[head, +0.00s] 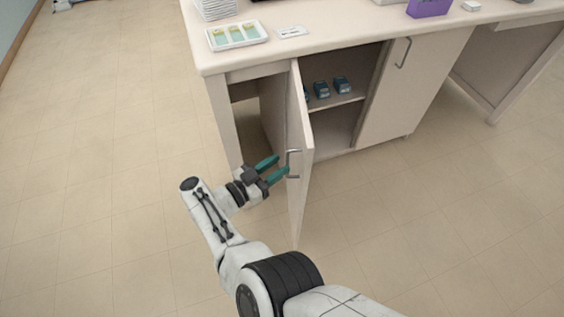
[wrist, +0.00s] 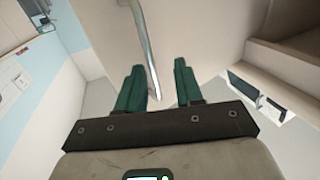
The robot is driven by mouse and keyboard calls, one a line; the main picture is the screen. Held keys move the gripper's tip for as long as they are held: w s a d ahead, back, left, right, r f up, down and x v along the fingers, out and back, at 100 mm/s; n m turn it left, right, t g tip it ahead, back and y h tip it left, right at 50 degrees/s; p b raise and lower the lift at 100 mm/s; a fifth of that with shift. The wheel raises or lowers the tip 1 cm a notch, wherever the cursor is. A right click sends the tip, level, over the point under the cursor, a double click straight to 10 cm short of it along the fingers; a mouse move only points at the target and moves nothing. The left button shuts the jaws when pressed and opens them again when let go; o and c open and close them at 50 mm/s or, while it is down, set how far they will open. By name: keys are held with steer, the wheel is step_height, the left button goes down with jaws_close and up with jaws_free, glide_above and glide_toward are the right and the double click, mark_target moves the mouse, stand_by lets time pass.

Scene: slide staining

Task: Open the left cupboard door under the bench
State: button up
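The left cupboard door (head: 299,150) under the bench stands swung well open, sticking out from the cupboard front toward me. Its metal handle (head: 291,164) is on the door face turned toward my gripper. My gripper (head: 279,164) is at the handle, with its green fingers apart. In the wrist view the handle (wrist: 148,50) runs down to between the fingers (wrist: 161,82), with gaps visible beside it. I cannot tell whether a finger touches it. The right door (head: 410,85) is shut, with its own handle (head: 403,52).
The open cupboard shows a shelf (head: 335,101) with several dark blue items (head: 321,89). On the bench top (head: 330,32) are a white tray with green-yellow pieces (head: 238,35) and a purple box (head: 429,7). The floor (head: 100,180) to the left is clear.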

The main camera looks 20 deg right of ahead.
steer(key=b+v, duration=0.2)
steer(key=v, duration=0.6)
